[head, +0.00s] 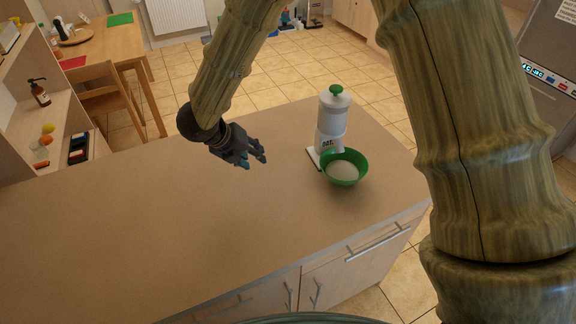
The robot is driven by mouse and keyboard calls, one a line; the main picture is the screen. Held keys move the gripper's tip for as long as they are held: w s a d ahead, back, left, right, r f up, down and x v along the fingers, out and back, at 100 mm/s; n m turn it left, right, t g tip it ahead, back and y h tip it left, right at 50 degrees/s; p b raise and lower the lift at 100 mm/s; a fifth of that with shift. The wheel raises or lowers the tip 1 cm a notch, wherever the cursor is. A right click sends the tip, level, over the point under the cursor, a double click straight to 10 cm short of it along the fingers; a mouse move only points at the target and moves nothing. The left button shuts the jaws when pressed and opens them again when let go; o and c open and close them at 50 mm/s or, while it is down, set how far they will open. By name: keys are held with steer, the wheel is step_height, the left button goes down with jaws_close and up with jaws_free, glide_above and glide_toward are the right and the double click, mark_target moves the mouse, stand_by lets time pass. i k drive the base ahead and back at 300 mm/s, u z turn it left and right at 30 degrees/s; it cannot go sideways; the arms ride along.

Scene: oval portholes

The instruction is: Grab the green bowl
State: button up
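The green bowl (345,168) sits on the right part of the brown counter (190,225), with pale contents inside it. It stands right in front of a white dispenser (332,122) with a green knob on top. My gripper (254,163) is above the counter to the left of the bowl, apart from it. Its dark fingers with bluish tips point to the right and down, with a gap between them, and nothing shows in them. The bowl's rim is in clear view.
The counter left of and in front of my gripper is clear. Drawers with metal handles (378,243) are below its front edge. A shelf with a brown bottle (40,92) stands at the left. A wooden chair (105,100) and table are behind.

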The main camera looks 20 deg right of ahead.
mark_target(347, 168)
steer(key=u, duration=2.65)
steer(key=k, duration=1.5)
steer(key=z, duration=1.85)
